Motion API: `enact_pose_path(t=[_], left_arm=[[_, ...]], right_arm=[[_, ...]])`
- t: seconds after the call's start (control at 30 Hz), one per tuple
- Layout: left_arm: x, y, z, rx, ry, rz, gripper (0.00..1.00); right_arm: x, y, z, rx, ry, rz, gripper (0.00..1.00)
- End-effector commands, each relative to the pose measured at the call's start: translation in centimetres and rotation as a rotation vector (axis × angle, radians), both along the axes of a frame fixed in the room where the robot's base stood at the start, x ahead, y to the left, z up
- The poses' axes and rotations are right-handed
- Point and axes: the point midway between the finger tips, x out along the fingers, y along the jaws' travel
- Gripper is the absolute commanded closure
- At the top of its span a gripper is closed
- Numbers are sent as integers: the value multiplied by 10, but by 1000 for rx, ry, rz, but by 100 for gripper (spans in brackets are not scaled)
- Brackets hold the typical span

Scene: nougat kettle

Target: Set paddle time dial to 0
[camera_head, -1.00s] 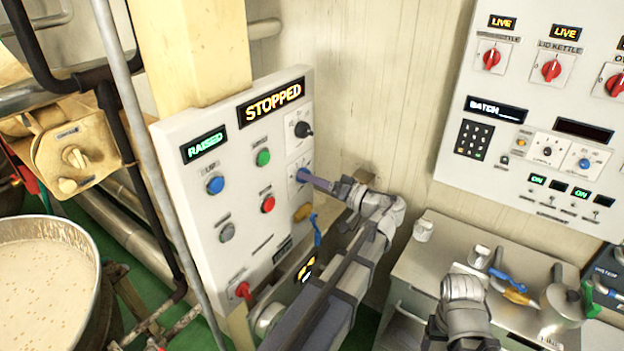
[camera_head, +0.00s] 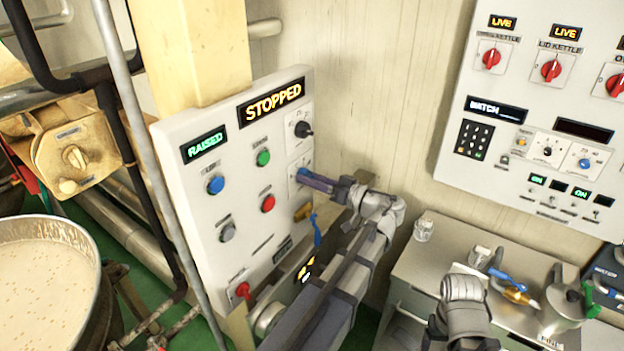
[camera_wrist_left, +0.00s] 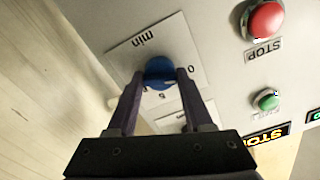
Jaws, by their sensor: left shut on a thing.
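The paddle time dial is a blue knob (camera_wrist_left: 158,71) on a white plate marked "min", with a 0 and a 5 beside it in the left wrist view. My left gripper (camera_head: 305,176) reaches it from the right in the head view, at the right edge of the panel. In the left wrist view its two dark fingers (camera_wrist_left: 158,82) are shut on the knob, one on each side. I cannot make out the knob's pointer clearly. The gripper fingers mostly cover the knob in the head view. My right gripper is not visible; only a grey link of that arm shows.
The white control panel (camera_head: 240,240) reads "STOPPED" and "RAISED". A red button (camera_head: 268,203) is to the left. A metal cabinet (camera_head: 410,275) with tools stands at right.

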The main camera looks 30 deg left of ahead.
Motion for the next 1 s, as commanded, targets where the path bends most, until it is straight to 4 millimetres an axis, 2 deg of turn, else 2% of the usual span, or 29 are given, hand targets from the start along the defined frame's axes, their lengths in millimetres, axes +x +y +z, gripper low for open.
enact_pose_path(t=[0.1,0.13,0.37,0.67,0.77,1.0], left_arm=[[0,0,-1,-3,-1,1,100],[0,0,-1,-3,-1,1,47],[0,0,0,-1,0,0,21],[0,-3,0,0,1,-1,19],[0,-13,0,0,1,-3,19],[-3,-53,0,0,1,-4,19]], right_arm=[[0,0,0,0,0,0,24],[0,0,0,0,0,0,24],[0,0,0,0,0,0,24],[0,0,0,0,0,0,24],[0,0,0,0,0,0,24],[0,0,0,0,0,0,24]])
